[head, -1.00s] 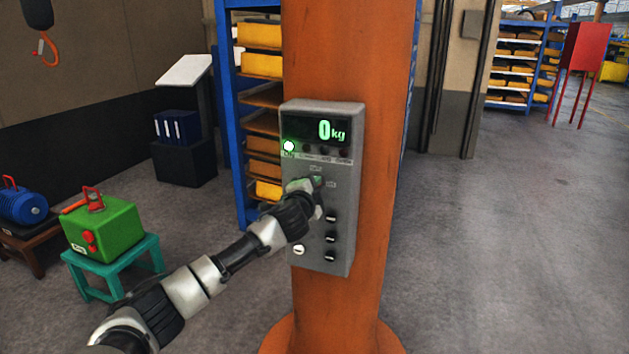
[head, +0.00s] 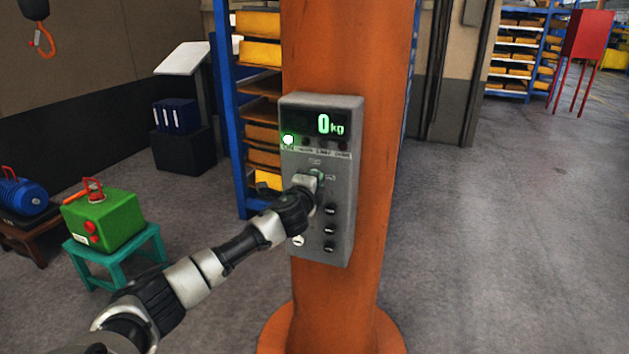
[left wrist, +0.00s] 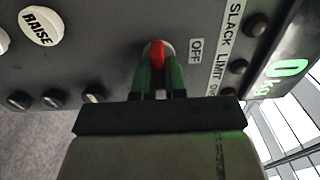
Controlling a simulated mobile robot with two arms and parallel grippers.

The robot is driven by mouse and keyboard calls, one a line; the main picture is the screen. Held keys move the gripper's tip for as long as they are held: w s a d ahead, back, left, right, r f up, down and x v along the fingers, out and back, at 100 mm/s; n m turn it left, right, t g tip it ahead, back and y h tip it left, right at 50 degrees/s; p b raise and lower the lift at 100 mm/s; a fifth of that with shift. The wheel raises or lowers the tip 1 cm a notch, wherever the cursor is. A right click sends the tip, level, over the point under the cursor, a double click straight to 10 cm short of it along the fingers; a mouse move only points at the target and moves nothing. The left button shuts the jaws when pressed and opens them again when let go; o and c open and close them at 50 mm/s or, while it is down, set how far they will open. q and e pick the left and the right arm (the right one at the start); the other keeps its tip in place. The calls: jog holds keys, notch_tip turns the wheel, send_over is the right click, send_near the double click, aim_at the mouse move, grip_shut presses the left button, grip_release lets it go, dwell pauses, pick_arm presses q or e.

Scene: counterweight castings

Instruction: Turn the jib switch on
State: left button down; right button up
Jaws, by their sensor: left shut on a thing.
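The jib switch (left wrist: 156,52) shows as a red handle in the left wrist view, on a grey control panel (head: 346,215) fixed to an orange column. My left gripper (head: 316,181) is at the panel, below the display. In the left wrist view its green fingers (left wrist: 159,78) stand on either side of the red handle and are shut on it. An OFF label (left wrist: 195,50) is beside the switch. The gripper hides part of the switch, and I cannot tell its exact setting. My right gripper is not in view.
The orange column (head: 340,300) stands ahead. Floor (head: 500,250) at right is clear.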

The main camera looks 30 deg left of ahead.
pick_arm(q)
jog(key=c, duration=1.2)
grip_release()
jog(key=b+v, duration=0.3)
jog(key=v, duration=0.7)
jog(key=shift+s, duration=0.4)
